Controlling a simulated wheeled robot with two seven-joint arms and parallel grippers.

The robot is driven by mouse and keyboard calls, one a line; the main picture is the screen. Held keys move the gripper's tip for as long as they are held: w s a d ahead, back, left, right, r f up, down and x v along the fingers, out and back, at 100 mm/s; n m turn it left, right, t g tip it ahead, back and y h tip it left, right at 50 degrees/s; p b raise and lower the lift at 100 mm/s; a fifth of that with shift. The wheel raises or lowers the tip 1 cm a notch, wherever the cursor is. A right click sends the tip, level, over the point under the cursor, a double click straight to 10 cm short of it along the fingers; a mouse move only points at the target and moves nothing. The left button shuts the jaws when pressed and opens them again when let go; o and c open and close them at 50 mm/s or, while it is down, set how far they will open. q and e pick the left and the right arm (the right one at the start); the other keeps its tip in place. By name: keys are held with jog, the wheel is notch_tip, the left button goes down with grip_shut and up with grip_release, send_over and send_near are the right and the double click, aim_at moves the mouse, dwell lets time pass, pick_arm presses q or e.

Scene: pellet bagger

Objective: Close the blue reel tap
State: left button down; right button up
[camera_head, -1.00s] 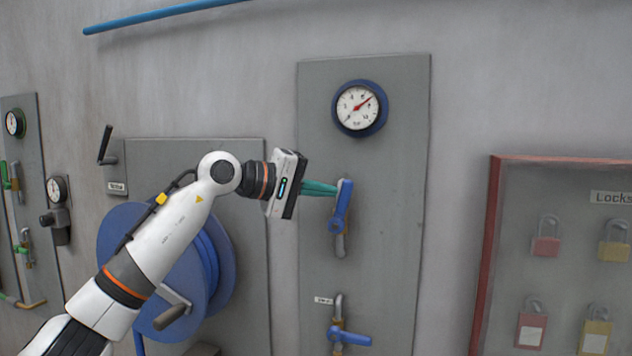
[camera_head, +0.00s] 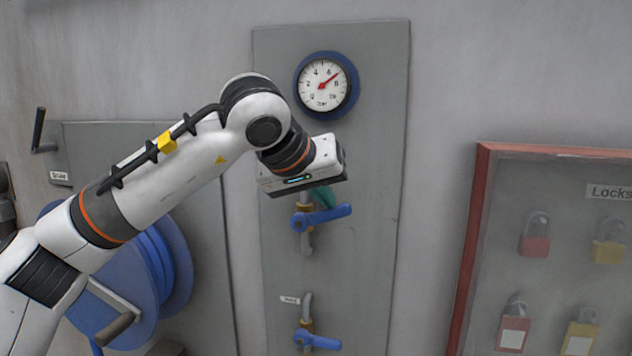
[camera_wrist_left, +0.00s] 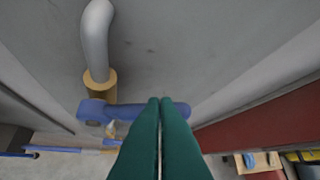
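The upper blue tap lever (camera_head: 328,215) sits on a brass valve and grey pipe below the gauge. It lies roughly horizontal, across the pipe, pointing right. In the left wrist view the lever (camera_wrist_left: 92,111) runs across under the fingertips. My left gripper (camera_head: 325,197) points down at the lever from above; its teal fingers (camera_wrist_left: 161,101) are pressed together and their tips overlap the lever, seemingly touching its top, with nothing visible between them. The gripper body hides the valve's upper part. My right gripper is not in view.
A lower blue tap (camera_head: 318,341) with a small label sits below on the same grey panel (camera_head: 365,270). A gauge (camera_head: 325,85) is above. A blue hose reel (camera_head: 165,265) is behind my left arm. A red-framed lock cabinet (camera_head: 470,240) stands at the right.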

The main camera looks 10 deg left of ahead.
pick_arm(q)
jog(key=shift+w+d+f+y+b, duration=0.2)
jog(key=shift+d+f+y+b, duration=0.15)
jog(key=shift+d+f, duration=0.4)
jog(key=shift+f, duration=0.25)
jog(key=shift+s+d, duration=0.1)
jog(key=shift+r, duration=0.1)
